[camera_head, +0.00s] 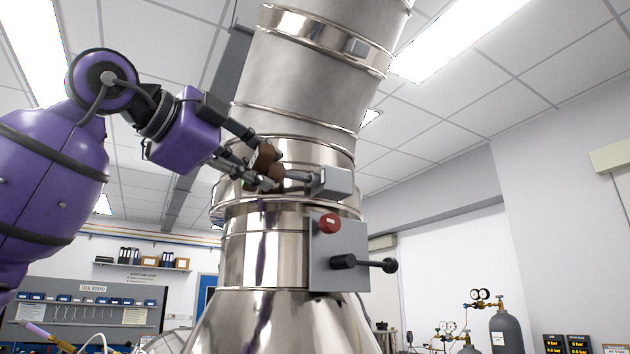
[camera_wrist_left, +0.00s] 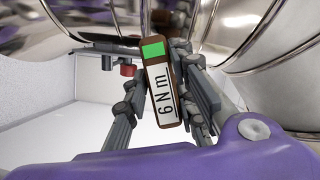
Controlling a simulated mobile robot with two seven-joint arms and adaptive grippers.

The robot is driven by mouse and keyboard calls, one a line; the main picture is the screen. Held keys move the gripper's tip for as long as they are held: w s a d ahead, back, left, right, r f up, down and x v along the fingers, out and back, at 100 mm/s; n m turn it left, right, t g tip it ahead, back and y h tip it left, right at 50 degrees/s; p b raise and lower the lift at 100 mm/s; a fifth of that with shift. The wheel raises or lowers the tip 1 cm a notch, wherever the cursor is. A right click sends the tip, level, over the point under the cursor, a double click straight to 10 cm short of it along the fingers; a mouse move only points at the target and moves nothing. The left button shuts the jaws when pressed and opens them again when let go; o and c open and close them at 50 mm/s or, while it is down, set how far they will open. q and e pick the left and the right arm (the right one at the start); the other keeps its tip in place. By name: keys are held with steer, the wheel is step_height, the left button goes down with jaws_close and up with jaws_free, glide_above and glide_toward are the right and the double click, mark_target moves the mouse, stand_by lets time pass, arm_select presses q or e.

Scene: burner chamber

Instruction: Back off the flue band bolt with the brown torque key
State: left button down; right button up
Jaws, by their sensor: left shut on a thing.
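The brown torque key (camera_head: 268,158) is held in my left gripper (camera_head: 266,170), which is shut on it in front of the shiny flue pipe. In the head view a grey shaft runs right from the key to a light grey block (camera_head: 333,184) at the flue band (camera_head: 345,208). The bolt itself cannot be made out, nor whether the key is seated on it. My right gripper is out of view.
Below the block, a grey plate (camera_head: 335,278) carries a red knob (camera_head: 330,223) and a dark handle (camera_head: 365,262) sticking out right. The flue widens into a cone (camera_head: 285,325) below. Gas cylinders (camera_head: 506,330) stand far right. A tool board (camera_head: 85,318) is at the back left.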

arm_select(q)
steer(key=shift+s+a, duration=0.6)
steer(key=shift+a, duration=0.15)
steer(key=shift+a, duration=0.1)
steer(key=s+a, duration=0.2)
steer(key=a, duration=0.1)
steer(key=shift+s+a, duration=0.1)
stand_by(0.4)
steer(key=m+t, duration=0.1)
steer(key=m, duration=0.2)
steer(key=m+t+h, duration=0.1)
steer(key=m, duration=0.1)
steer(key=shift+m, duration=0.4)
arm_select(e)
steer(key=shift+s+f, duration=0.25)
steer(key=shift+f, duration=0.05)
